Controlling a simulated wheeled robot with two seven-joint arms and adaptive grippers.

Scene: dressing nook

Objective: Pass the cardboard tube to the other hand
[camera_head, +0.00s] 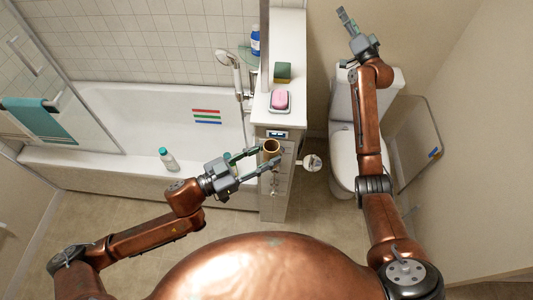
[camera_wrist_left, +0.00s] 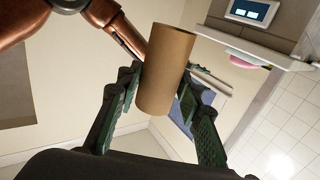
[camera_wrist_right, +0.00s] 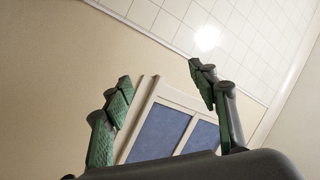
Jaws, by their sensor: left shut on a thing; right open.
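The brown cardboard tube (camera_wrist_left: 163,70) stands out large in the left wrist view, between the green fingers of my left gripper (camera_wrist_left: 160,95). In the head view the tube (camera_head: 271,147) shows its open round end, held at the tips of my left gripper (camera_head: 257,161) in front of the half wall. My left gripper is shut on it. My right gripper (camera_head: 344,18) is raised at the upper right of the head view, above the toilet and far from the tube. In the right wrist view my right gripper (camera_wrist_right: 158,85) is open, with nothing between its fingers.
A toilet (camera_head: 345,150) stands right, a bathtub (camera_head: 105,105) left. A small bottle (camera_head: 167,158) stands on the tub's rim.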

